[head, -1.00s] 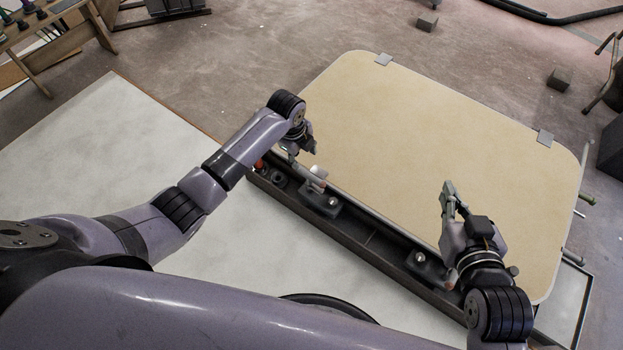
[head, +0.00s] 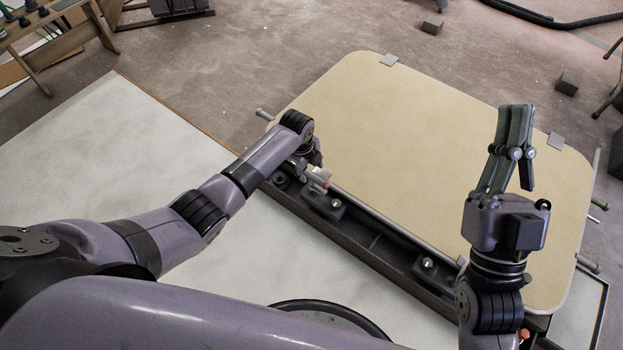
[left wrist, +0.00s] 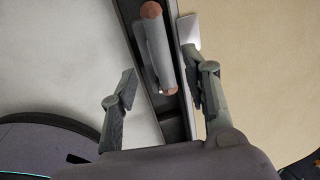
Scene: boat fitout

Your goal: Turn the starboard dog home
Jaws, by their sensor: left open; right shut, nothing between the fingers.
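Two dark dog blocks with silver bolts lie along the beige hatch panel's near edge, a left one (head: 325,204) and a right one (head: 427,265). I cannot tell from the view which is starboard. My left gripper (head: 313,168) is at the left dog, partly hidden by its own wrist. In the left wrist view, a grey cylindrical handle with copper-coloured ends (left wrist: 160,50) lies between the open fingers of this gripper (left wrist: 158,68), with gaps on both sides. My right gripper (head: 516,112) is shut and empty, raised above the panel's right part.
The beige panel (head: 410,150) has grey clips on its far edge and rods at its sides. A dark channel (head: 375,243) runs along its near edge. A pale surface (head: 110,150) lies left of it. Small grey blocks (head: 567,83) lie on the floor beyond.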

